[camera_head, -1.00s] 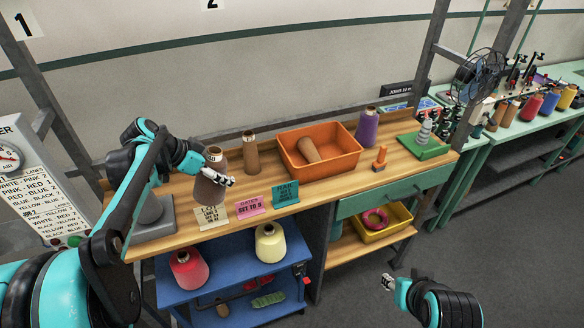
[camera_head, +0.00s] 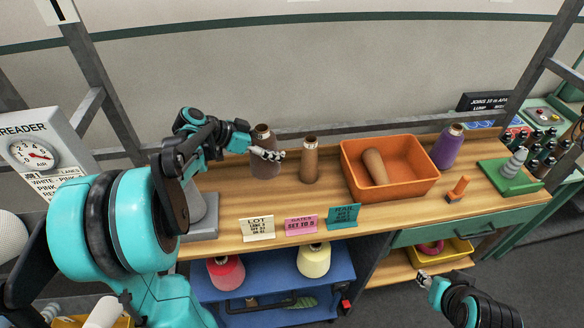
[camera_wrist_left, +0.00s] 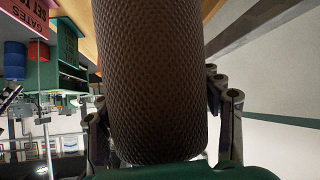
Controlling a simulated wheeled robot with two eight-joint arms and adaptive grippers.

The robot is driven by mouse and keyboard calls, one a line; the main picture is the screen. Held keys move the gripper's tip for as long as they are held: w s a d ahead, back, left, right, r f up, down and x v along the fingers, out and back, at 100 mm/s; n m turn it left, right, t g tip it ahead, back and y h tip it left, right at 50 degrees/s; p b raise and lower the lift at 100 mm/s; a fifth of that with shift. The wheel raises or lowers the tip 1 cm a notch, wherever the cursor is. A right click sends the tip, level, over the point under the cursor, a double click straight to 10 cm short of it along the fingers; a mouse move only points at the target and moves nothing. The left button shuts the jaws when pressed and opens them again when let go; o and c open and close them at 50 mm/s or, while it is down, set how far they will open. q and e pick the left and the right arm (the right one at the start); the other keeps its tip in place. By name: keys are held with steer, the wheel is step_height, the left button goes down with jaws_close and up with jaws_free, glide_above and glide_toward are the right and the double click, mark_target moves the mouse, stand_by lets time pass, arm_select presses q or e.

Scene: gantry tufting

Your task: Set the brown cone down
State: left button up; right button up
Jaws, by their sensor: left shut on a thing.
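The brown cone (camera_head: 265,169), dark brown with a pale top, is upright at the back left of the wooden bench. My left gripper (camera_head: 268,154) is shut on it. In the left wrist view the textured brown cone (camera_wrist_left: 150,75) fills the middle, with a finger on each side of it. I cannot tell whether its base touches the bench.
The wooden bench (camera_head: 225,195) has free room in front of the cones. An orange bin (camera_head: 390,191) holding a brown cone, a purple cone (camera_head: 447,148) and an orange stand (camera_head: 457,190) are to the right. Cards (camera_head: 258,228) line the front edge; a grey-based device (camera_head: 199,215) is left.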

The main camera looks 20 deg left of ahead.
arm_select(q)
steer(key=f, duration=0.4)
steer(key=shift+w+a+f+b, duration=0.1)
steer(key=shift+w+a+b, duration=0.05)
steer(key=shift+w+b, duration=0.2)
steer(key=f+b, duration=0.1)
steer(key=f, duration=0.2)
steer(key=shift+s, duration=0.2)
steer(key=shift+w+f, duration=0.1)
steer(key=shift+f, duration=0.25)
steer(key=shift+f, duration=0.1)
steer(key=o, duration=1.7)
